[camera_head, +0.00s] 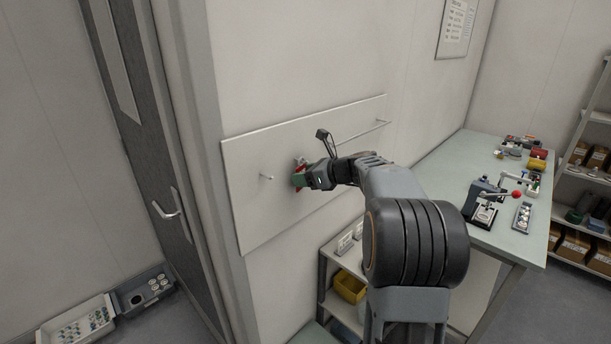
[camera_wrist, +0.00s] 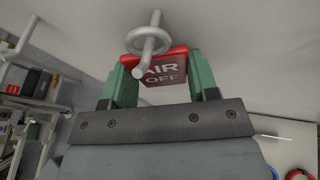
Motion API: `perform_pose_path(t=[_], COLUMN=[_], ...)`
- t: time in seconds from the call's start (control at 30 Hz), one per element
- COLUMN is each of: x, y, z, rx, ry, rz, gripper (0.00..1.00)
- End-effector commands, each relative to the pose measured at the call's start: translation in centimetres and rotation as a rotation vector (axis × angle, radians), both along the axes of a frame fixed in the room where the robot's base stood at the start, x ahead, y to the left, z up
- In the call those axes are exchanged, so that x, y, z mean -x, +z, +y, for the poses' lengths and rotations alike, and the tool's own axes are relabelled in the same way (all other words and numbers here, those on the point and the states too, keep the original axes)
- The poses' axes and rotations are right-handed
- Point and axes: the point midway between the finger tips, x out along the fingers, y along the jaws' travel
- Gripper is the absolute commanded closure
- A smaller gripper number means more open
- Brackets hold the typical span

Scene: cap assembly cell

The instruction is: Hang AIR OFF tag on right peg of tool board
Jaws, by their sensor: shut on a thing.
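The red AIR OFF tag (camera_wrist: 165,68) is held between the green fingers of my gripper (camera_wrist: 159,72) in the wrist view. A pale ring (camera_wrist: 132,38) stands at the tag's top edge. A grey peg (camera_wrist: 139,70) appears to pass through the ring, its round end toward the camera. In the head view, my gripper (camera_head: 301,178) is shut close to the white tool board (camera_head: 258,220), with a little of the red tag (camera_head: 299,163) showing. A bare peg (camera_head: 267,177) sits left of the gripper. The peg at the tag is mostly hidden there.
A long rod (camera_head: 368,131) is on the board to the right of my gripper. A workbench (camera_head: 445,165) with a lever press (camera_head: 485,199) and small parts stands farther right. A low shelf with a yellow bin (camera_head: 350,286) is under the board. A door (camera_head: 150,150) is at left.

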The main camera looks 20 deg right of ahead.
Motion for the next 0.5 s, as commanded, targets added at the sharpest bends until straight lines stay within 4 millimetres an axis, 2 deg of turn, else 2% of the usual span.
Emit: perform_pose_path(t=[0.23, 0.27, 0.5], x=[-0.01, -0.02, -0.04], y=[-0.49, -0.49, -0.48], z=[0.09, 0.1, 0.05], rx=[-0.002, -0.002, -0.002], ry=[0.002, 0.002, -0.001], rz=[0.009, 0.009, 0.009], gripper=[0.72, 0.44, 0.21])
